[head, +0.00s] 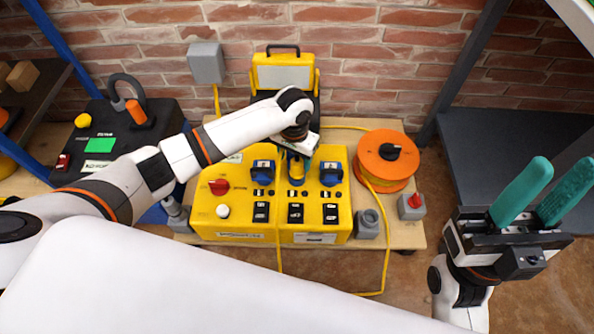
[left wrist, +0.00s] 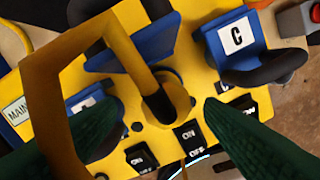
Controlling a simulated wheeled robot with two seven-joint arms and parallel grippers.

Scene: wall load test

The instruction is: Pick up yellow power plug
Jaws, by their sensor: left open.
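A yellow power plug (left wrist: 157,104) stands in a round collar on the yellow control box (head: 240,190), between the blue sockets. In the left wrist view a thick, bent yellow cord rises from it and loops close to the camera. In the head view the plug (head: 296,180) is mostly hidden by my left gripper (head: 298,165). My left gripper is open above the box, its green fingers on either side of the plug with gaps. Contact does not show. My right gripper (head: 553,175) is open and empty at the far right, green fingers pointing up.
Blue sockets (head: 332,175) and black switches (head: 330,213) crowd the box. An orange cable reel (head: 384,175) stands right of it, a yellow work light (head: 284,73) behind. A grey cup-like fitting (head: 368,223) and a red-knobbed box (head: 411,206) stand at the right.

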